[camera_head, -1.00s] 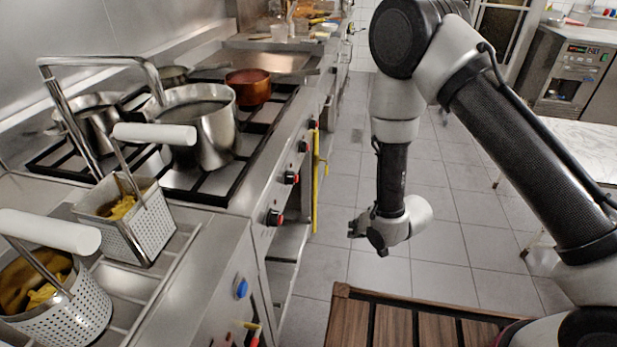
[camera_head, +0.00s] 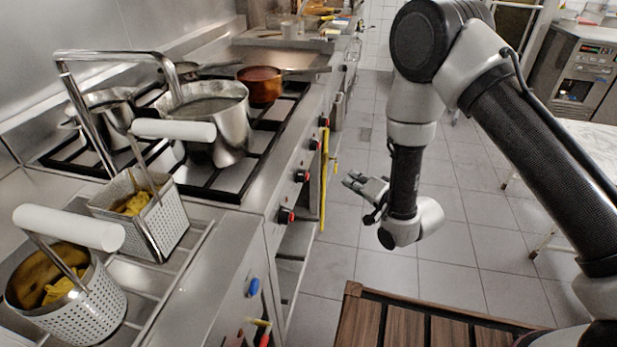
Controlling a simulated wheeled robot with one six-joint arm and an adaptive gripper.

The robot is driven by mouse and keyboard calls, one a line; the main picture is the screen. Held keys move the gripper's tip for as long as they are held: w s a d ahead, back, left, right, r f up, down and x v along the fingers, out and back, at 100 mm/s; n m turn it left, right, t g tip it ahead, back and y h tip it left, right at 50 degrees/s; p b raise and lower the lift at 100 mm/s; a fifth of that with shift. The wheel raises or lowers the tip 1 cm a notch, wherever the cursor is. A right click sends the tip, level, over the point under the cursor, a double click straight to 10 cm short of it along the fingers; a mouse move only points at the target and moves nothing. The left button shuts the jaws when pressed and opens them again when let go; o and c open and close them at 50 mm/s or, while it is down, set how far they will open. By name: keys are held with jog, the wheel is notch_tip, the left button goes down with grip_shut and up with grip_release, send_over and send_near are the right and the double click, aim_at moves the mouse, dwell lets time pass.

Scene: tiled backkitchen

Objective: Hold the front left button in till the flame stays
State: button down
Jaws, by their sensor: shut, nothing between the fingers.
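The stove front (camera_head: 270,232) runs along the left of the aisle. It has a row of black and red controls: the nearest (camera_head: 285,215), then one further back (camera_head: 302,175), another beyond it (camera_head: 313,144), and a far one (camera_head: 323,121). Which of these is the front left button I cannot tell; any small button by them is too small to make out. No flame shows; pots cover much of the burners. My gripper (camera_head: 348,180) is shut and empty over the aisle, its fingers pointing left toward the stove front, apart from it.
A large steel pot (camera_head: 230,130) and a copper pan (camera_head: 262,86) stand on the stove. Fryer baskets (camera_head: 170,225) are at the near left. A yellow bar (camera_head: 323,185) stands along the stove front. A wooden slatted surface (camera_head: 365,325) lies below; the tiled aisle is clear.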

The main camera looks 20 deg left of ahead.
aim_at(307, 177)
jog(key=a, duration=0.8)
jog(key=shift+s+a, duration=0.2)
jog(key=shift+s, duration=0.05)
jog(key=shift+a, duration=0.1)
dwell(1.1)
jog(key=shift+a, duration=0.35)
